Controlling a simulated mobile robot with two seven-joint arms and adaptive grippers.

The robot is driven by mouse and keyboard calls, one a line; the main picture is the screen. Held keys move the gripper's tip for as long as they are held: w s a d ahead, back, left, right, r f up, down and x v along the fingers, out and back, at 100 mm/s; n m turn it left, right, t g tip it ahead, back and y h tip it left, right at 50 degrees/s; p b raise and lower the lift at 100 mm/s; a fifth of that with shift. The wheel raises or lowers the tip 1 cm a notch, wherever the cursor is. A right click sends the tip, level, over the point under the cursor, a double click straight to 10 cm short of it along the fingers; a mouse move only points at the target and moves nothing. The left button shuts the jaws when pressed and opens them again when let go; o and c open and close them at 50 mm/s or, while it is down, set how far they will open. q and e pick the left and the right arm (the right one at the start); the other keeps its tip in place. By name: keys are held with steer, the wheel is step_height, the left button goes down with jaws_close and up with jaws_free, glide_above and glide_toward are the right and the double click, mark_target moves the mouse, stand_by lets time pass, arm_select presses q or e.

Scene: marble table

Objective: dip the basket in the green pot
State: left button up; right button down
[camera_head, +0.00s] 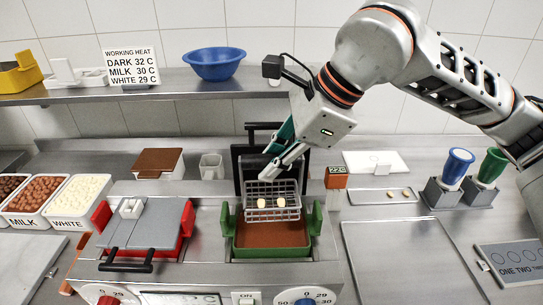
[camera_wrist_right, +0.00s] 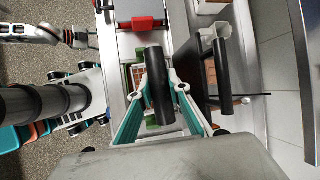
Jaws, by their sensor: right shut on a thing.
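The wire basket (camera_head: 272,203) hangs upright at the green pot (camera_head: 272,251), its lower part close above the brown chocolate (camera_head: 270,234). Two pale round pieces (camera_head: 262,203) sit in it. Whether its bottom touches the chocolate I cannot tell. My right gripper (camera_head: 279,166) is above the basket, shut on its black handle, which shows between the fingers in the right wrist view (camera_wrist_right: 159,85). My left arm seems to show at the upper left of the right wrist view; its gripper (camera_wrist_right: 86,39) is too small to read.
The pot's black lid (camera_head: 246,155) stands open behind the basket. A red pot with a grey lid (camera_head: 150,222) is at left. Blue and green cups (camera_head: 457,167) are farther right. A bare metal tray (camera_head: 405,262) lies front right.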

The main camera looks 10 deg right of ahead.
mark_target(271, 206)
steer(key=shift+f+b, duration=0.3)
steer(key=shift+f, duration=0.75)
steer(key=shift+f+b, duration=0.55)
steer(key=shift+f, duration=0.4)
steer(key=shift+f+b, duration=1.45)
step_height(271, 206, down, 2)
steer(key=shift+f+b, duration=0.15)
steer(key=shift+b, duration=0.85)
steer(key=shift+f+b, duration=0.75)
steer(key=shift+f, duration=0.25)
arm_select(q)
step_height(271, 206, down, 8)
steer(key=d, duration=0.1)
steer(key=shift+s+r, duration=0.2)
steer(key=shift+w+r, duration=0.1)
steer(key=shift+r, duration=0.1)
